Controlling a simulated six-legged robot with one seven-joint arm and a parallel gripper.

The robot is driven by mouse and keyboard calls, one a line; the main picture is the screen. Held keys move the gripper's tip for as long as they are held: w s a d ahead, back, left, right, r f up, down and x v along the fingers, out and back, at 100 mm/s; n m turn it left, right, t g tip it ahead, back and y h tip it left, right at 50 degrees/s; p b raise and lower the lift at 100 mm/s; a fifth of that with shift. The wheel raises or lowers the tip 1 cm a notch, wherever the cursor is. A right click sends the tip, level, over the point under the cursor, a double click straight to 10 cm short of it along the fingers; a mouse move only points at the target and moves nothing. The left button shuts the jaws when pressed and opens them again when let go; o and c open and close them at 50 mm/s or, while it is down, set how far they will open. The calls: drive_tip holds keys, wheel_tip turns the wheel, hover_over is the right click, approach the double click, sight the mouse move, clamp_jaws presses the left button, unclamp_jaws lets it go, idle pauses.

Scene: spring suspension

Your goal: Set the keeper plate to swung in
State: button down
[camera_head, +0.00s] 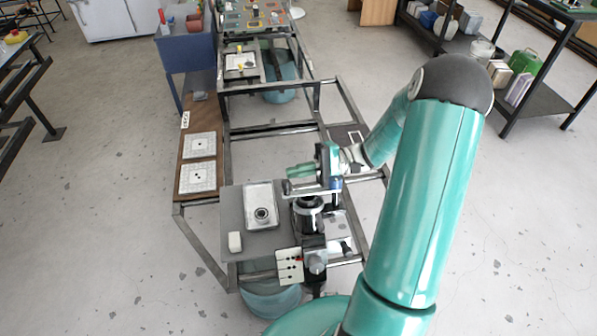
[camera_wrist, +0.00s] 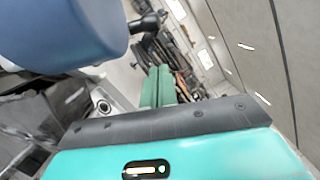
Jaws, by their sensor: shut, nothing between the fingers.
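My gripper (camera_head: 298,171) has green fingers that point left, over the dark upright mechanism (camera_head: 308,205) on the near bench. It is shut and empty; in the wrist view the green fingers (camera_wrist: 158,88) lie side by side. A flat grey metal bar (camera_head: 300,188) shows just below the fingers in the head view; it may be the keeper plate, but I cannot tell. Whether it touches the fingers is unclear. My wrist hides part of the mechanism. In the wrist view a black rounded part (camera_wrist: 148,22) stands beyond the fingers.
Two white patterned plates (camera_head: 198,146) lie on the brown board at left. The bench frame has open gaps; floor is clear at left.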

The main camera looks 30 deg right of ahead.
drive_tip(key=w+d+f, duration=0.2)
drive_tip(key=d, duration=0.7)
drive_tip(key=shift+d, duration=0.4)
drive_tip(key=shift+d, duration=0.1)
